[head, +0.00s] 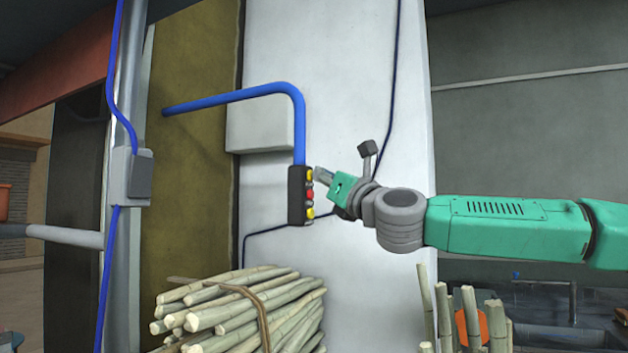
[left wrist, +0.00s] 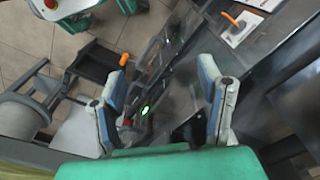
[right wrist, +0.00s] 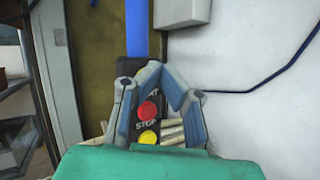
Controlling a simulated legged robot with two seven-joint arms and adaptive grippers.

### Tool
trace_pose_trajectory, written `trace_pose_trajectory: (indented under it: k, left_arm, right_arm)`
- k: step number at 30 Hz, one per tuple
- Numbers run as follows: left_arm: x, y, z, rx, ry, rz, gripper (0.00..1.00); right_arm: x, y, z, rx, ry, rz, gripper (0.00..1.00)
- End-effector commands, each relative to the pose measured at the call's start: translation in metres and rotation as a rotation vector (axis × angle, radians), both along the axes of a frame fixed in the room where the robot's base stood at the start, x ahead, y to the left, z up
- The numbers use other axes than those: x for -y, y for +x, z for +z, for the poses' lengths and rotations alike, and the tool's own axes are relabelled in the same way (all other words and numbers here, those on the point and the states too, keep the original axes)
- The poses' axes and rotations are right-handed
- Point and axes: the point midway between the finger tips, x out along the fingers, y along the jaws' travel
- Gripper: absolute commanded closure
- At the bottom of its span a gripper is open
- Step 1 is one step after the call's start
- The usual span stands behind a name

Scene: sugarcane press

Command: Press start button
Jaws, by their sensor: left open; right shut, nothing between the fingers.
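A dark button box (head: 297,195) hangs at the end of a blue pipe by the white wall. It carries a yellow button (head: 309,175) on top, a red button (head: 309,195) in the middle and a yellow button (head: 310,213) below. My right gripper (head: 320,174) is shut and empty, its tips close to the top yellow button; I cannot tell whether they touch. In the right wrist view, the red button (right wrist: 147,110) and lower yellow button (right wrist: 147,138) show near "STOP" lettering; the fingers hide the top button. My left gripper (left wrist: 163,70) is open and empty.
More upright stalks (head: 470,320) are at lower right. A metal post (head: 125,180) with a blue cable is at left. The left wrist view shows machinery with a green light (left wrist: 145,110).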

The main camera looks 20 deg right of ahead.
Motion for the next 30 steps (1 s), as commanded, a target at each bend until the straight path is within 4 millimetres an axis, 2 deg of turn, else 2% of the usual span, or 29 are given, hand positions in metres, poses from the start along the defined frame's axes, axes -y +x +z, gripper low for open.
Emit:
trace_pose_trajectory:
  k: [16,30]
  left_arm:
    - [0.000,0.000,-0.002,0.000,0.000,0.000,0.39]
    - [0.000,0.000,-0.012,0.000,0.000,0.000,0.39]
  right_arm:
    - [0.000,0.002,-0.001,0.000,0.001,0.000,1.00]
    - [0.013,-0.009,-0.001,0.001,0.001,0.000,1.00]
